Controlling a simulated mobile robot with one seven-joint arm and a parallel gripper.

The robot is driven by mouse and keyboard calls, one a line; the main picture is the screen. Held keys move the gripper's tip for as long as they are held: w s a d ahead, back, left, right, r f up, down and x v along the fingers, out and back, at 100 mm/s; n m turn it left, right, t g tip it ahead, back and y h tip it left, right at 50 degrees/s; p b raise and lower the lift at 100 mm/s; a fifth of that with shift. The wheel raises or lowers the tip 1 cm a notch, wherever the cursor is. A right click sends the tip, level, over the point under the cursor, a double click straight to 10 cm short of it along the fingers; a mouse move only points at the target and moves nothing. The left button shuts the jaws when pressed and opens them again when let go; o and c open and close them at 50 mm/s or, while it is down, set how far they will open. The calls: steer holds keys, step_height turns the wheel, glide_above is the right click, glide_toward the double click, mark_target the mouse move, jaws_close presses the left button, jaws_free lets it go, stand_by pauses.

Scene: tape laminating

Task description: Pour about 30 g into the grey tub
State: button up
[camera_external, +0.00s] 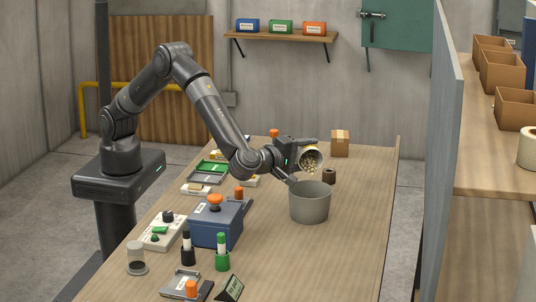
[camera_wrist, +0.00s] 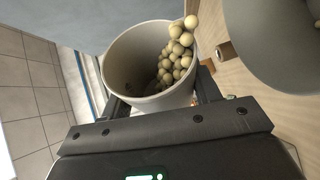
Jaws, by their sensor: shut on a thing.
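The grey tub (camera_external: 309,207) stands upright on the table, with no pieces visible inside from here. Part of it shows at the upper right of the wrist view (camera_wrist: 270,45). My gripper (camera_external: 297,160) is shut on a pale cup (camera_external: 303,152) just above the tub's rim. The cup is tilted, its mouth facing the camera and down toward the tub. In the wrist view the cup (camera_wrist: 128,55) sits between my fingers. Pale round balls (camera_wrist: 178,52) are heaped along its lower side up to the lip.
A brown ring (camera_external: 329,177) and a cardboard box (camera_external: 340,143) stand behind the tub. A blue box with an orange knob (camera_external: 212,226) stands left of it. Green and dark bottles (camera_external: 222,252) are nearer the front. The table right of the tub is clear.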

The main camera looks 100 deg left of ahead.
mark_target(305, 160)
steer(key=shift+d, duration=0.1)
stand_by(0.5)
